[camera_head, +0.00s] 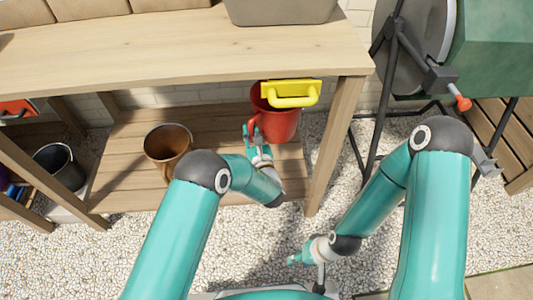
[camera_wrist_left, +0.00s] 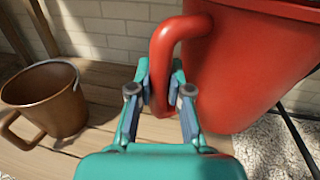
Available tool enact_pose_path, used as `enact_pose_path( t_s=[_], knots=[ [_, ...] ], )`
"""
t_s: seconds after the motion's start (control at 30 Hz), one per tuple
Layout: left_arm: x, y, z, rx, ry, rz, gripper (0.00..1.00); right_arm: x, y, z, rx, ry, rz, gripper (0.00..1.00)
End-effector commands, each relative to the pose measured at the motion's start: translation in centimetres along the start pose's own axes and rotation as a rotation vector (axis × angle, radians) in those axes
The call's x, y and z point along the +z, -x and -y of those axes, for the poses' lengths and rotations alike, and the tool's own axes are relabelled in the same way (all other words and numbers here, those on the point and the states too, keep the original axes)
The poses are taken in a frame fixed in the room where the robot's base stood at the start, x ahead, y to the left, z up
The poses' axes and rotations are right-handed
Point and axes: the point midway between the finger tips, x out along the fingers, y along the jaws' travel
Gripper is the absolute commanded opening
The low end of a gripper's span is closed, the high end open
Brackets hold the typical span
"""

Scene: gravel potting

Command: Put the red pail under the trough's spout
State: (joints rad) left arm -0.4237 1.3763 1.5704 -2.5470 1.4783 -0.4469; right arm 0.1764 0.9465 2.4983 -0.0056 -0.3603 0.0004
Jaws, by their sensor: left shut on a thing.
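The red pail (camera_head: 278,122) is at the right end of the low wooden shelf, below the bench's front edge. A yellow fitting (camera_head: 292,93) covers part of its top in the head view. My left gripper (camera_head: 255,140) is shut on the pail's side handle (camera_wrist_left: 163,62); the pail fills the right of the left wrist view. The pail looks about upright; I cannot tell if it touches the shelf. A grey trough (camera_head: 282,10) stands on the bench, cut off by the frame; I cannot make out its spout clearly. My right gripper (camera_head: 297,259) is low over gravel, its jaws unclear.
A brown mug-shaped pail (camera_head: 167,145) stands on the shelf (camera_head: 125,185) left of the red pail. A bench leg (camera_head: 331,145) stands close on the right. A dark bucket (camera_head: 60,167) is far left, and a green drum machine (camera_head: 490,50) is at right.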

Motion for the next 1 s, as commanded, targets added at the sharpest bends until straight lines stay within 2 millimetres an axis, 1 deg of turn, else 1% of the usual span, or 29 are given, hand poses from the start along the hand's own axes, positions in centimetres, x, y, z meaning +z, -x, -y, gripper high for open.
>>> enact_pose_path(
  t_s=[0.07,0.17,0.4,0.5,0.6,0.7,0.9,0.97,1.0],
  knots=[
    [-0.8,0.0,-0.2,0.004,0.001,0.002,0.0,0.0,-0.3,-0.1,0.0,0.0,0.001,0.4],
    [-2.6,-0.1,-0.6,0.011,0.001,0.001,0.0,0.1,-0.9,-0.3,0.0,0.0,0.001,0.4],
    [-9.1,-0.1,-1.0,0.017,0.0,-0.001,0.0,0.0,-3.0,-1.1,0.0,0.0,0.001,0.4],
    [-11.6,-0.1,-1.0,0.017,0.0,0.001,0.0,0.0,-3.9,-1.4,0.0,0.0,0.001,0.4],
    [-13.6,-0.1,-1.1,0.018,0.001,0.002,0.0,0.0,-4.6,-1.7,0.0,0.0,0.001,0.4],
    [-14.9,-0.1,-1.1,0.018,0.002,0.003,0.0,0.0,-5.0,-1.8,0.0,0.0,0.001,0.4],
    [-15.9,-0.1,-1.1,0.018,0.002,0.003,0.0,0.0,-5.3,-1.9,0.0,0.0,0.001,0.4],
    [-16.5,-0.1,-1.1,0.018,0.002,0.003,0.0,0.0,-5.6,-2.0,0.0,0.0,0.001,0.4],
    [-17.1,-0.1,-1.1,0.017,0.001,0.002,0.0,0.0,-5.8,-2.1,0.0,0.0,0.001,0.4]
  ],
)
